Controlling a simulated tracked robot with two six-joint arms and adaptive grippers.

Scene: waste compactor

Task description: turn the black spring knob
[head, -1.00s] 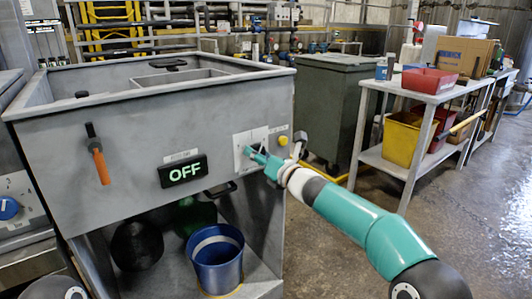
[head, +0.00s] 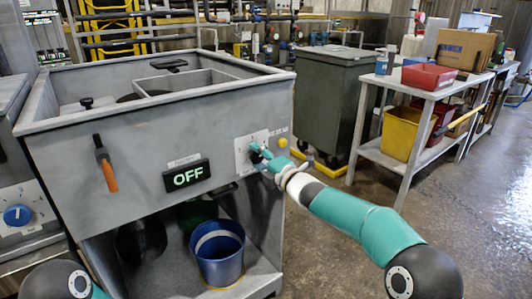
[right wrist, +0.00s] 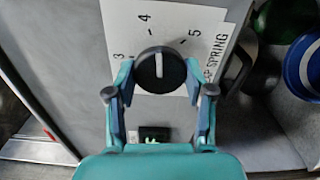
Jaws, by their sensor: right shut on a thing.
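The black spring knob (right wrist: 160,70) sits on a white dial plate (right wrist: 185,20) marked 3, 4 and 5, with part of the word SPRING readable. The knob's white line points up in the wrist picture, close to the 4. My right gripper (right wrist: 160,75) is shut on the knob, one finger on each side. In the head view my right gripper (head: 257,153) is at the white plate (head: 242,152) on the grey compactor's front and mostly hides the knob. My left gripper is out of view; only part of my left arm shows at the lower left.
A black display (head: 187,176) reading OFF and an orange-handled lever (head: 106,165) are left of the plate. A yellow button (head: 282,142) is close on its right. A blue bucket (head: 217,252) stands below. Open floor lies to the right.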

